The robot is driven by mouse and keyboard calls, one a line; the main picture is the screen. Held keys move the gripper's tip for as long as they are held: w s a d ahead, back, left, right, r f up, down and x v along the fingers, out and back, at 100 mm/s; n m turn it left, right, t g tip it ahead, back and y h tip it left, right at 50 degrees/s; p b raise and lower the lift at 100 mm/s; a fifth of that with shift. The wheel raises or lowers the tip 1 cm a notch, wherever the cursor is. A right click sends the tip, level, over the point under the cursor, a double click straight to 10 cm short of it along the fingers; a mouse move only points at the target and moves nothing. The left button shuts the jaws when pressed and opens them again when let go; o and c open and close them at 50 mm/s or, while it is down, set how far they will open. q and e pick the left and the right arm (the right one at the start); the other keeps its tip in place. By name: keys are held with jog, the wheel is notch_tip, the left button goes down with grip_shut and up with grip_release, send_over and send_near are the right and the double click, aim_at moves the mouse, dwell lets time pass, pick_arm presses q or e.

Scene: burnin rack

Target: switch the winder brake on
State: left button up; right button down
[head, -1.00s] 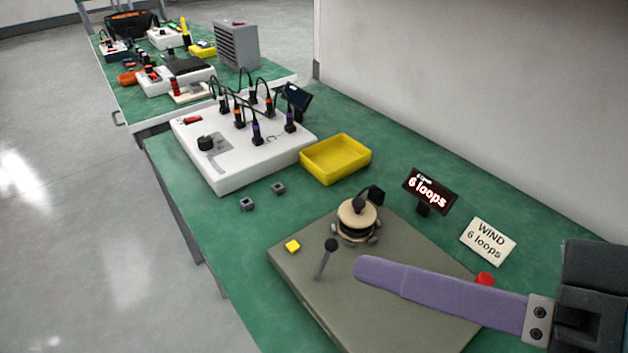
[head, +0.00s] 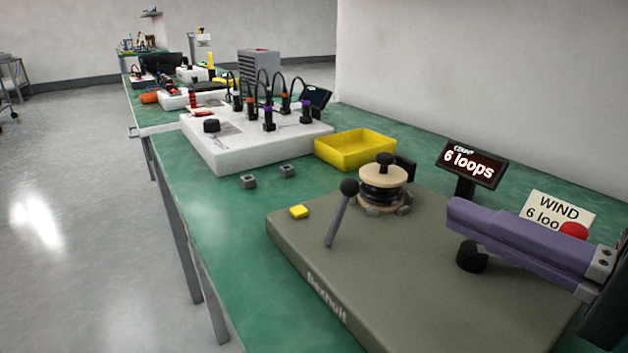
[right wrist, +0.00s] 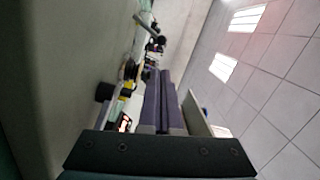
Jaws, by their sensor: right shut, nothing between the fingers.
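The winder is a grey-olive plate (head: 420,285) on the green bench. It carries a spool (head: 382,185) with a black knob on top. A slanted grey lever (head: 337,220) with a black ball stands left of the spool. A yellow piece (head: 299,212) sits at the plate's left corner, a black round knob (head: 472,256) at its right. No brake label is readable. My right gripper (head: 455,215) has purple fingers, shut and empty, above the plate beside the black knob in the picture, apart from the lever. Its fingers also show together in the right wrist view (right wrist: 160,100). My left gripper is out of view.
A display (head: 471,163) reads "6 loops". A sign (head: 548,207) reading "WIND 6 loo..." is partly hidden behind a red button (head: 573,231). A yellow tray (head: 355,149) and a white panel with cables (head: 240,150) stand farther back. Two small grey blocks (head: 249,182) lie on the bench.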

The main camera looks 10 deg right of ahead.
aim_at(340, 214)
jog(key=x, duration=1)
jog(key=shift+r, duration=0.1)
jog(key=shift+p, duration=0.35)
jog(key=shift+a+r+p, duration=0.1)
jog(key=shift+r+p, duration=0.05)
jog(key=shift+p, duration=0.15)
jog(key=shift+s+a+n+p, duration=0.1)
jog(key=shift+n+p, duration=0.25)
jog(key=shift+n, duration=0.05)
